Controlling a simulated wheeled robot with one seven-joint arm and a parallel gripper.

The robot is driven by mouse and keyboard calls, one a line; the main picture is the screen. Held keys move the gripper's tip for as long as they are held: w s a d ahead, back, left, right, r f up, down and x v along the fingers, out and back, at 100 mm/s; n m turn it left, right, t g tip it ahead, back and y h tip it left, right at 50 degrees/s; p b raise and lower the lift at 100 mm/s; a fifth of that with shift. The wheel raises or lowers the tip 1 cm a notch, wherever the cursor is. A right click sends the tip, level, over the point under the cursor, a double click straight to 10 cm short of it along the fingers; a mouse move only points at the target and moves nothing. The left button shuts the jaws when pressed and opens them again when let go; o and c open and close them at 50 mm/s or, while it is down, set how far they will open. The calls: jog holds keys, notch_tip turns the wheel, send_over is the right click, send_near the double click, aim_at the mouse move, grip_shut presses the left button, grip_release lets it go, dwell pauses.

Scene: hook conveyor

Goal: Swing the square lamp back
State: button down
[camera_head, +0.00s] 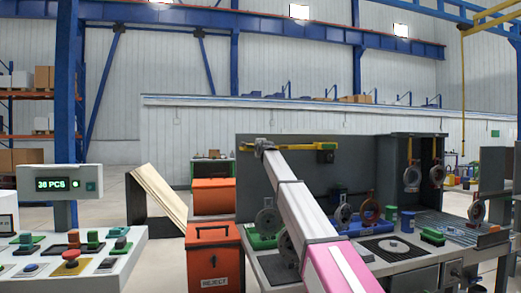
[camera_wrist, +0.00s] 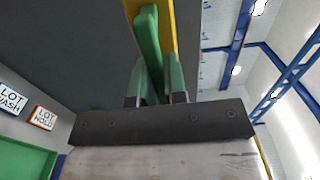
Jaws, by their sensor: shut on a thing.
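A yellow bar (camera_head: 298,145) runs level along the top of the dark grey back panel. A small dark block with some green (camera_head: 326,154) is at its right end; I cannot tell whether it is the square lamp. My gripper (camera_head: 263,147) is at the bar's left end, with my arm reaching up to it from the lower right. In the wrist view, my gripper (camera_wrist: 160,82) is shut on a green handle (camera_wrist: 149,38), which stands against the yellow bar (camera_wrist: 172,28). The lamp's face is not clearly visible.
The grey workbench (camera_head: 408,266) below has round parts, a blue fixture (camera_head: 370,210) and green blocks. A dark cabinet (camera_head: 411,165) with hanging rings stands right. An orange reject bin (camera_head: 213,257) and a control desk (camera_head: 75,262) are left. Air above the panel is clear.

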jog(key=shift+w+a, duration=0.25)
jog(key=shift+w, duration=0.2)
jog(key=shift+w+r, duration=0.1)
jog(key=shift+w, duration=0.05)
jog(key=c, duration=1.2)
grip_release()
jog(key=shift+w+a, duration=0.1)
jog(key=shift+a, duration=0.05)
jog(key=shift+o, duration=0.2)
jog(key=shift+s, duration=0.2)
jog(key=v, duration=1)
jog(key=shift+s, duration=0.3)
